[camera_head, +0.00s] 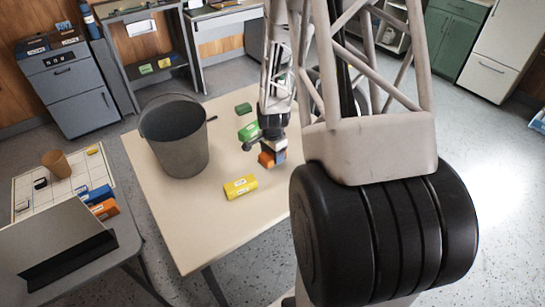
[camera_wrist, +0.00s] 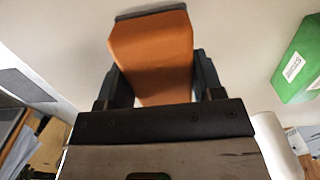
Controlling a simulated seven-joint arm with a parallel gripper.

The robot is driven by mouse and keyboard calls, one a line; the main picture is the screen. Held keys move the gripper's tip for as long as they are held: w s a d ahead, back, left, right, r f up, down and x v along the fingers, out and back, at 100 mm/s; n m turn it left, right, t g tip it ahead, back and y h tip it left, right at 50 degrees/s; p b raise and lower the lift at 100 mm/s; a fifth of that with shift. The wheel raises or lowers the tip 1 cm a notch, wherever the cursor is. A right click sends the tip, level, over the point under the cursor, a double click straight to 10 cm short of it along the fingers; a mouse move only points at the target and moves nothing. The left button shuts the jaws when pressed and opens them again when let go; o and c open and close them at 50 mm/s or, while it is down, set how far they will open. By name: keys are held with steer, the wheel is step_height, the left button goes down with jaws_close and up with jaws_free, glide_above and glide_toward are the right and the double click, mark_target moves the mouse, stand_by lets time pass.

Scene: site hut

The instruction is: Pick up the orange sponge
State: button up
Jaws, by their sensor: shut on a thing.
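The orange sponge (camera_head: 266,159) is between the fingers of my gripper (camera_head: 273,154), over the far right part of the cream table (camera_head: 196,235). In the wrist view the sponge (camera_wrist: 152,45) fills the space between the two dark fingers of my gripper (camera_wrist: 158,80), which press on its sides. A grey strip shows along its far edge. I cannot tell for sure whether its underside touches the table.
A grey bucket (camera_head: 181,150) stands at the table's left. A yellow block (camera_head: 241,187) lies in front of my gripper. A bright green block (camera_head: 249,131) and a dark green one (camera_head: 243,109) lie behind it. The table's near part is clear.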

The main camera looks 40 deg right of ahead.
steer(key=shift+s+a+r, duration=0.1)
steer(key=shift+s+r, duration=0.1)
steer(key=shift+r, duration=0.25)
steer(key=shift+s+a+r, duration=0.1)
steer(key=shift+s+r, duration=0.05)
steer(key=shift+r, duration=0.25)
steer(key=s+a, duration=0.2)
steer(key=s, duration=0.2)
steer(key=s+a+r, duration=0.1)
steer(key=s+a, duration=0.1)
steer(key=s, duration=0.3)
steer(key=s+a, duration=0.2)
steer(key=s, duration=0.2)
steer(key=shift+s+a+r, duration=0.15)
steer(key=shift+s, duration=0.25)
